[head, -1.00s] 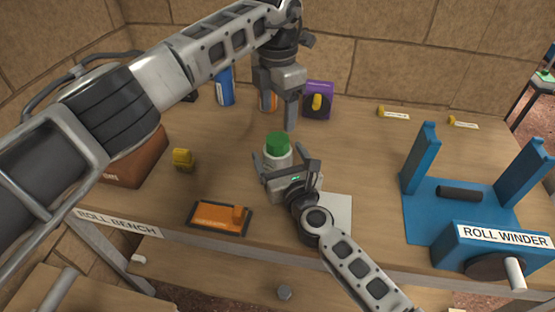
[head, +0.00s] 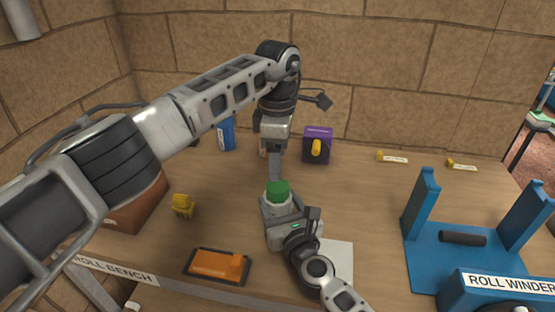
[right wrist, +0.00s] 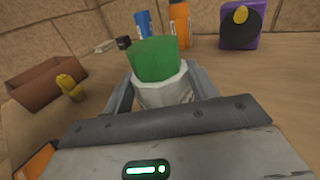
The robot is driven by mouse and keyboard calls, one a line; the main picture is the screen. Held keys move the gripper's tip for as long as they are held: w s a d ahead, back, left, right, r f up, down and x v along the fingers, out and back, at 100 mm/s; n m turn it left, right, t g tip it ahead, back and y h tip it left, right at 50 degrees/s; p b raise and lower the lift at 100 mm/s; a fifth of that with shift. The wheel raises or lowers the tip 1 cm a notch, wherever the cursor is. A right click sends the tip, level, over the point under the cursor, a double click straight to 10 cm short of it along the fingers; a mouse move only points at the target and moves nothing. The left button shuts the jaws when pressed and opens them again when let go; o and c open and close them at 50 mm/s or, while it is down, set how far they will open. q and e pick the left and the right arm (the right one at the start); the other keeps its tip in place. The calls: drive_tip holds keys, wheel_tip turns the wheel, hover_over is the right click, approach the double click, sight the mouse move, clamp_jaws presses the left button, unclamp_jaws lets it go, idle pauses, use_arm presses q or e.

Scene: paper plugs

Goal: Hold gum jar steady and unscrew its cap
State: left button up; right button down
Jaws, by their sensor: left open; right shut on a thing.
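The gum jar (head: 277,205) is white with a green cap (head: 278,189) and stands upright on the bench. In the right wrist view the jar (right wrist: 163,92) sits between my right fingers, with the green cap (right wrist: 154,60) above them. My right gripper (head: 279,207) is shut on the jar's body from the near side. My left gripper (head: 275,172) points down just above and behind the cap. It is open, and its fingers overlap in this view, so the gap between them is hidden. I cannot tell whether they touch the cap.
A purple box (head: 317,146), a blue can (head: 226,134) and an orange bottle (right wrist: 180,24) stand behind. A yellow piece (head: 183,206) and a brown bin (head: 137,203) are left. The blue roll winder (head: 427,252) stands right.

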sight(278, 186)
use_arm(q)
drive_tip(key=m, duration=1.4)
drive_tip(key=shift+r+m, duration=0.1)
drive_tip(key=shift+m, duration=0.3)
drive_tip(key=m, duration=0.3)
drive_tip(key=shift+m, duration=0.3)
drive_tip(key=shift+f, duration=4.05)
